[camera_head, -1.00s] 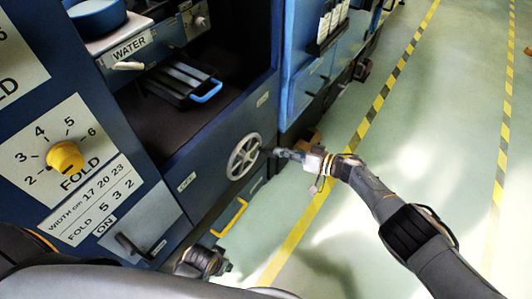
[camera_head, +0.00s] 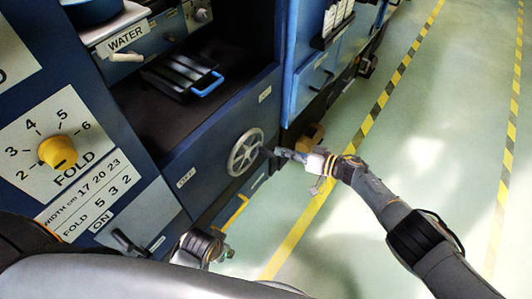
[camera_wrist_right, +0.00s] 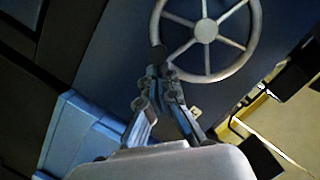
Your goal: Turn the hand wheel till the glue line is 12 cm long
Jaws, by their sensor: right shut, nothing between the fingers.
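The hand wheel (camera_head: 245,152) is a pale spoked wheel on the dark blue machine front. In the right wrist view the wheel (camera_wrist_right: 205,31) fills the top, with a dark knob (camera_wrist_right: 157,54) at its lower left rim. My right gripper (camera_head: 278,152) is shut and empty at the wheel's right side. In the right wrist view its fingertips (camera_wrist_right: 160,70) are close by the knob; I cannot tell if they touch it. My left gripper (camera_head: 226,253) shows partly at the bottom; its jaws are unclear. I cannot make out a glue line.
A yellow FOLD dial (camera_head: 58,151) and a width table (camera_head: 80,195) are on the left panel. A black tray with a blue handle (camera_head: 207,84) sits in the recess above the wheel. A yellow handle (camera_head: 231,214) is below. Open green floor (camera_head: 440,130) lies right.

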